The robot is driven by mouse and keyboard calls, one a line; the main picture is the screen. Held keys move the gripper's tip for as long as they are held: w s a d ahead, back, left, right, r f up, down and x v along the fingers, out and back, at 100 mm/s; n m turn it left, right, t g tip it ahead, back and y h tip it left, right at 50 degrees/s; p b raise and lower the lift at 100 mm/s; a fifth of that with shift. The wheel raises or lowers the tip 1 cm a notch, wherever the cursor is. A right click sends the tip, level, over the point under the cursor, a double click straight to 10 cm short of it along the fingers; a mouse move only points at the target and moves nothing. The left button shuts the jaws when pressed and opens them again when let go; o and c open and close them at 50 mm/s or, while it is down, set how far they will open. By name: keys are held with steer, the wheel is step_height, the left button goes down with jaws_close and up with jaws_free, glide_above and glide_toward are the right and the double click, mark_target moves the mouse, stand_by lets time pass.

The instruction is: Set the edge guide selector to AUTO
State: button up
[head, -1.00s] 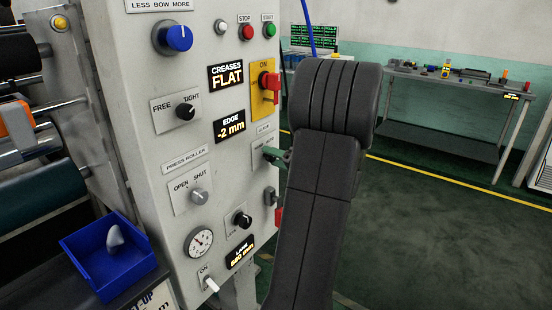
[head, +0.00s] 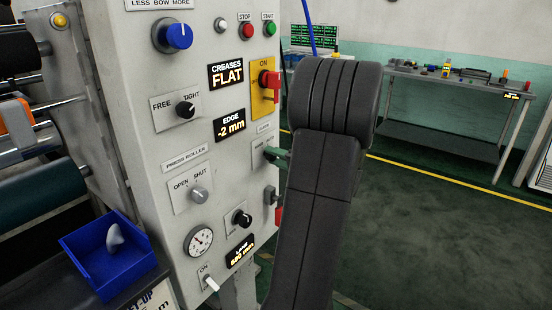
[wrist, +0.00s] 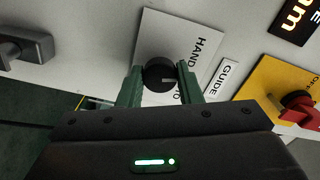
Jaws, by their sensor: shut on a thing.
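The edge guide selector (wrist: 158,73) is a round black knob on a pale plate in the wrist view. The plate reads HAND, and a partly covered word ends in TO. A light mark on the knob points roughly right in the picture, toward the gap between the two words. My gripper (wrist: 160,82) has its green fingers on either side of the knob and is shut on it. In the head view one green finger (head: 277,153) reaches the panel; my arm hides most of the gripper and the knob.
The grey panel (head: 150,90) carries other controls close by: a red switch on a yellow plate (head: 264,100), an EDGE display (head: 230,126) reading -2 mm, and a black knob (head: 241,218) below. A grey lever or handle (wrist: 30,48) is at the wrist view's left.

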steer(key=shift+m+p, duration=1.4)
steer(key=shift+m, duration=3.2)
steer(key=o, duration=1)
steer(key=v, duration=1.4)
steer(key=shift+b, duration=0.4)
